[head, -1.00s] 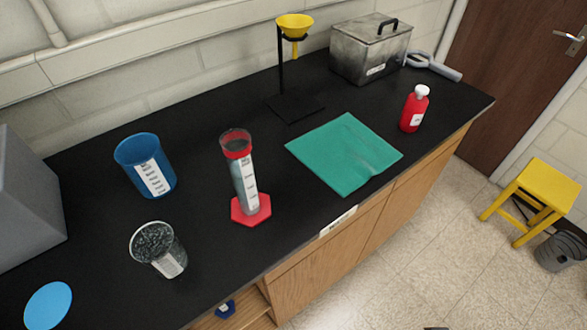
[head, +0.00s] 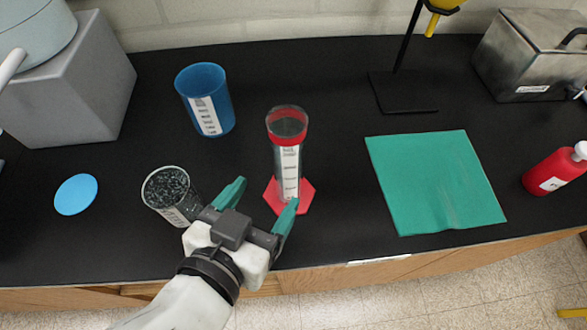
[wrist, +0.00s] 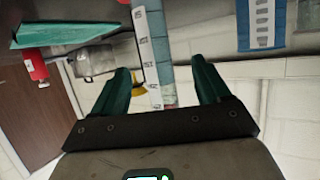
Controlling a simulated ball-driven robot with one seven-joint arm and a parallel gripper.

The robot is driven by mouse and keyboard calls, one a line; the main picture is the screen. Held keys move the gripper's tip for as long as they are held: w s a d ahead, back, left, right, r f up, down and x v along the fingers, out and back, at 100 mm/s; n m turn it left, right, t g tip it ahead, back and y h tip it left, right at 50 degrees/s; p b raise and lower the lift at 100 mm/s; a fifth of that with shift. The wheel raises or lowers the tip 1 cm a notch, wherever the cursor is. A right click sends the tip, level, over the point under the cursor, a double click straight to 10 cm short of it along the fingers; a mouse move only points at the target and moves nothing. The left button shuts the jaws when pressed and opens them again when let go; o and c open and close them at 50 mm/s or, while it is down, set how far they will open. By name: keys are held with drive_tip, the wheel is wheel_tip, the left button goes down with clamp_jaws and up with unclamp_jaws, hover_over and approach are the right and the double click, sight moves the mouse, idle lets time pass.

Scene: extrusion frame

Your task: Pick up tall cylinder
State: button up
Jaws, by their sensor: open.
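The tall cylinder (head: 287,160) is a clear graduated cylinder with a red collar near its top and a red hexagonal base. It stands upright on the black bench in the head view. My gripper (head: 262,205) is open, with green fingertips, just in front and left of the cylinder's lower part. In the wrist view the cylinder (wrist: 153,50) shows as a clear tube with a white label strip, beyond and between the open fingers (wrist: 160,88). Nothing is held. I cannot tell whether a finger touches the cylinder.
A dark speckled beaker (head: 170,194) stands close left of my gripper. A blue beaker (head: 205,100) is behind it. A green cloth (head: 437,182) lies right of the cylinder. A red bottle (head: 556,170), metal box (head: 532,60), funnel stand (head: 403,92) and grey block (head: 75,85) stand farther out.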

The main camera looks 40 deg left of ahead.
sight(282, 179)
drive_tip(key=x, duration=0.3)
drive_tip(key=shift+w, duration=0.1)
drive_tip(key=shift+d+p+x, duration=0.15)
drive_tip(key=shift+p+x, duration=0.25)
drive_tip(key=shift+x, duration=0.95)
drive_tip(key=shift+d+p+x, duration=0.15)
drive_tip(key=shift+p+x, duration=0.25)
drive_tip(key=shift+x, duration=0.95)
drive_tip(key=shift+w, duration=0.15)
drive_tip(key=c, duration=1)
drive_tip(key=shift+c, duration=0.6)
drive_tip(key=shift+r, duration=0.2)
